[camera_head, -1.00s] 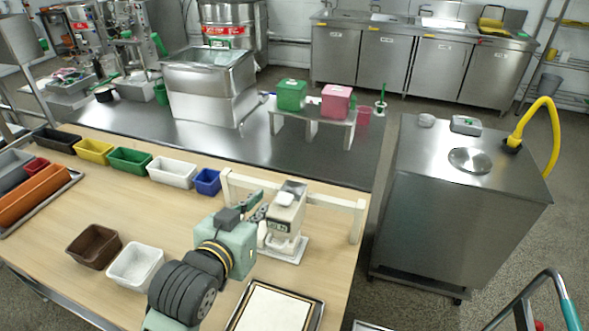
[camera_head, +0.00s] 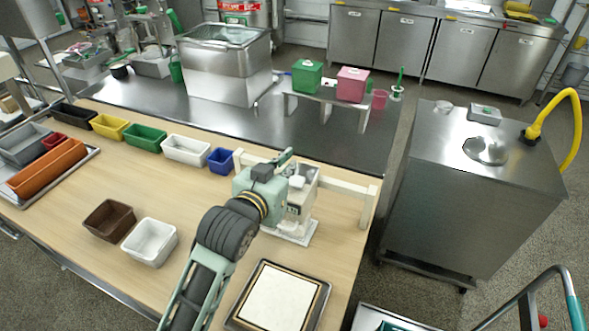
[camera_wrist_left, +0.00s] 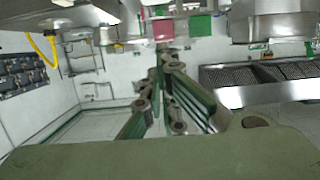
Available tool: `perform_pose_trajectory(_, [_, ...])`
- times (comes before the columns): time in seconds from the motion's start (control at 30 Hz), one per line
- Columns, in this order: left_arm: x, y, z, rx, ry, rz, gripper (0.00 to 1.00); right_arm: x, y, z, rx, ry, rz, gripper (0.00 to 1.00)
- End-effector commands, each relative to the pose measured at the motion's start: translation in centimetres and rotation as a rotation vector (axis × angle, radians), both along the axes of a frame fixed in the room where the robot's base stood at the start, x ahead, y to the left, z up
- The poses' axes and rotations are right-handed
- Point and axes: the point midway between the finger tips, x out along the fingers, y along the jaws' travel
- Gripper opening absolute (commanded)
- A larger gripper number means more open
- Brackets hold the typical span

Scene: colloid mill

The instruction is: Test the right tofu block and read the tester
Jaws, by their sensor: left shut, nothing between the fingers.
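A pale boxy device (camera_head: 297,212), which looks like the tester, stands on a white base at the right end of the wooden table. A small dark display on its front is too small to read. A white piece (camera_head: 297,182) sits on its top. My left gripper (camera_head: 284,157) is just beside and behind the device's top, shut and empty. Its closed fingers also show in the left wrist view (camera_wrist_left: 165,85). A flat white slab (camera_head: 277,301) lies in a framed tray in front; I cannot tell if it is tofu. My right gripper is not in view.
A pale rail (camera_head: 340,185) runs behind the device. Several coloured bins line the table's back, with brown (camera_head: 109,220) and white (camera_head: 150,242) bins nearer. Green (camera_head: 307,76) and pink (camera_head: 352,84) boxes stand on a bench. The table's middle is clear.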

Motion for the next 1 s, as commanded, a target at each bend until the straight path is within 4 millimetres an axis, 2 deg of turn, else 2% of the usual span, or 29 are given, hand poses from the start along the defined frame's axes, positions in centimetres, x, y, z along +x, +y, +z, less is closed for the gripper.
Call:
perform_pose_trajectory(0.23, [3.9,-1.6,-0.9,0.001,0.002,0.0,0.0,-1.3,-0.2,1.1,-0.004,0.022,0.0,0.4])
perform_pose_trajectory(0.3, [3.8,-1.5,-2.4,0.003,0.007,0.001,0.0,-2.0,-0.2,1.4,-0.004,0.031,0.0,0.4])
perform_pose_trajectory(0.5, [3.7,-1.5,-4.5,0.002,0.002,0.001,0.0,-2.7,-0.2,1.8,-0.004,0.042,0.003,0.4])
perform_pose_trajectory(1.0, [3.7,-1.5,-5.6,0.001,0.002,0.001,0.0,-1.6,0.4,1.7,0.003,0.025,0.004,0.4])
